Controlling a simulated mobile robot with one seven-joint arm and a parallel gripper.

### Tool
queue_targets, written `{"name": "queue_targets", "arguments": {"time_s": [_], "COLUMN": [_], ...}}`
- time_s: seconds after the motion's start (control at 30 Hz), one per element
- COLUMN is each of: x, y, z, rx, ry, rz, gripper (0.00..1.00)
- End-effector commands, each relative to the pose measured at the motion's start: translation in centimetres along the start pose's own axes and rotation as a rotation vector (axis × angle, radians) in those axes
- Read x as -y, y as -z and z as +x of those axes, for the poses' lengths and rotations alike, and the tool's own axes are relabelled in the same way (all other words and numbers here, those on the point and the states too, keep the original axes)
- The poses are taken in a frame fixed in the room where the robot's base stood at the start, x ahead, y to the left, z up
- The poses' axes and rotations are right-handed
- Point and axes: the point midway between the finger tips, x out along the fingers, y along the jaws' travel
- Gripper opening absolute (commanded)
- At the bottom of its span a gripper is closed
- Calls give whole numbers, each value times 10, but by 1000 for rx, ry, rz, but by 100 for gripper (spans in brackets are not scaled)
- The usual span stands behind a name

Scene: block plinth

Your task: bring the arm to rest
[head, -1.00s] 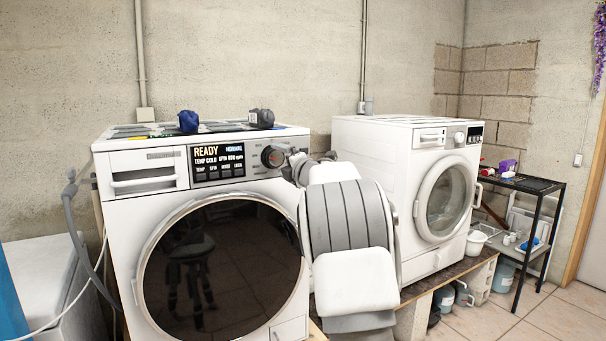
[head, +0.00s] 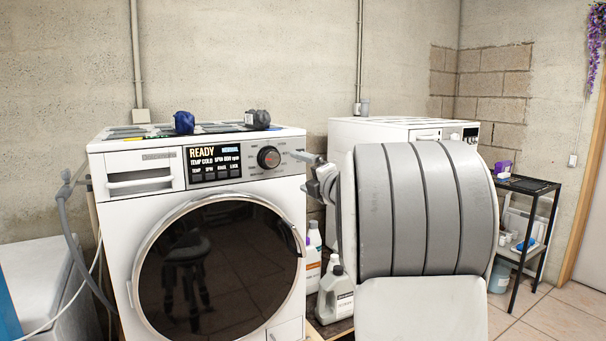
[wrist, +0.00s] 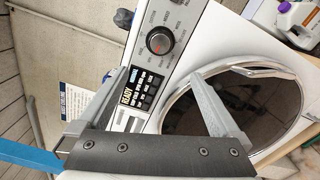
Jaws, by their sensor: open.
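My gripper (wrist: 155,98) is open and empty in the wrist view, its two grey fingers spread wide in front of the near washing machine. In the head view my gripper (head: 312,172) shows small and partly hidden by my arm, just right of that machine's front. The near washing machine (head: 115,235) has a round dark door, shut, and a lit display (head: 214,163) reading READY. Its dial (head: 268,157) stands clear of the fingers. The dial (wrist: 159,41) also shows in the wrist view beyond the fingertips.
A blue bundle (head: 184,122) and a dark grey bundle (head: 258,119) lie on the near machine. White bottles (head: 335,295) stand between the machines. My arm hides most of the second machine (head: 372,128). A black shelf (head: 530,184) stands at right.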

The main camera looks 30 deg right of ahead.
Motion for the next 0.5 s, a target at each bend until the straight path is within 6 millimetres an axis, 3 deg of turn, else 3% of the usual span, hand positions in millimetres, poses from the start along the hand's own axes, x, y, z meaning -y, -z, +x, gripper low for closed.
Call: {"name": "queue_targets", "arguments": {"time_s": [0.5], "x": [-4], "y": [1], "z": [-2], "rx": [14], "ry": [2], "rz": [24], "gripper": [100]}}
